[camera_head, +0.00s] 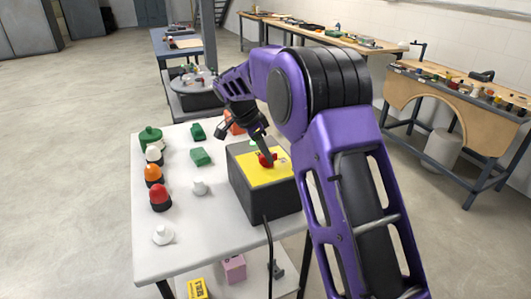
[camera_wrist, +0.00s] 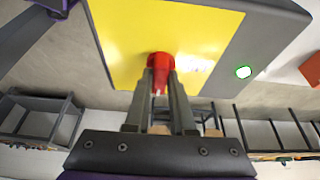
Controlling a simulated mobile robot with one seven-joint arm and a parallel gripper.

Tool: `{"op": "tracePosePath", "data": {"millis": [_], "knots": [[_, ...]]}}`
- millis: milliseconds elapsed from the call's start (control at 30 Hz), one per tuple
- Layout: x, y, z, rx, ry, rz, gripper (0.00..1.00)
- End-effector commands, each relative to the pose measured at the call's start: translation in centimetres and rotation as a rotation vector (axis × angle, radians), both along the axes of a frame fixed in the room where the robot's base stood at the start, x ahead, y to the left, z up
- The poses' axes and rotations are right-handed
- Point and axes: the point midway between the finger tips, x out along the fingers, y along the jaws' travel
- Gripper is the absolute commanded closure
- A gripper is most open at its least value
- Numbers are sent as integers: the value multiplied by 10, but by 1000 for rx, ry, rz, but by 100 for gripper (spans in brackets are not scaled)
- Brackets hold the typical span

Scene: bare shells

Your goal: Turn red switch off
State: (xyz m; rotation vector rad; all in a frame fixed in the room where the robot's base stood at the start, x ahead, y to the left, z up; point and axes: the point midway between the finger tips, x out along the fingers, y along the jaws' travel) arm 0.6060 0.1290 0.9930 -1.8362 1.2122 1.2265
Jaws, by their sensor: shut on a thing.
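A dark grey box with a yellow top plate (camera_head: 262,170) stands on the white table. The red switch (camera_head: 267,159) sits on the yellow plate; it also shows in the wrist view (camera_wrist: 160,62). My gripper (camera_head: 266,150) reaches down to the switch from above, and in the wrist view its two fingers are shut on the red switch. The fingers hide part of the switch, so its setting cannot be read.
The white table (camera_head: 190,235) also holds red (camera_head: 160,196), orange (camera_head: 153,174) and white domed lamps on the left and green blocks (camera_head: 201,157) behind. Workbenches stand behind and right; floor at left is clear.

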Motion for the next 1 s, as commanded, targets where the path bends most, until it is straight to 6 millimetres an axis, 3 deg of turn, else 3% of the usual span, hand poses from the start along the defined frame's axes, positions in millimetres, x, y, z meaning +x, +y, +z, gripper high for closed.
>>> {"op": "tracePosePath", "data": {"millis": [367, 1000], "knots": [[-1, 0, -2, 0, -2, 170, 100], [-4, -4, 0, 0, -1, 765, 100]]}}
